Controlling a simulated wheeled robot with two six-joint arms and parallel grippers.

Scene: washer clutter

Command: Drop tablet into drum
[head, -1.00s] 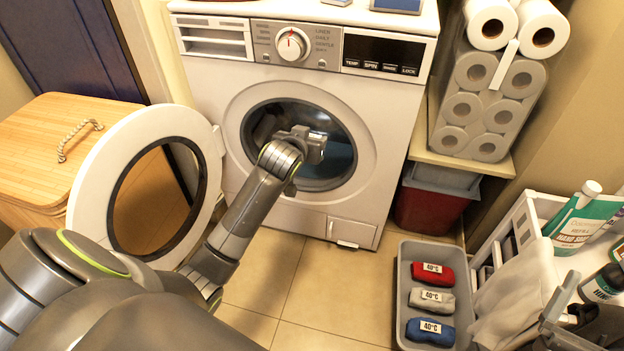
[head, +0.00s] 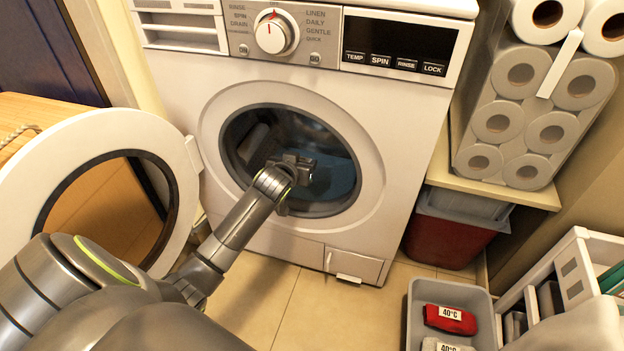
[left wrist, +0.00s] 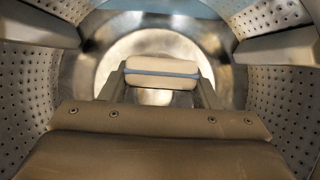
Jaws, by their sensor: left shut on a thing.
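The washer (head: 400,130) stands with its round door (head: 182,190) swung open to the left. My left gripper (head: 306,166) reaches through the opening into the drum (head: 250,135). In the left wrist view the perforated metal drum wall (left wrist: 287,85) surrounds the gripper (left wrist: 160,82). Its two fingers are shut on the tablet (left wrist: 162,65), a pale block with a blue band across it. The tablet is held inside the drum, clear of the side walls. In the head view I cannot make out the tablet. My right gripper is not in view.
Paper rolls (head: 520,120) are stacked right of the washer. Tiled floor (head: 300,300) before the washer is clear.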

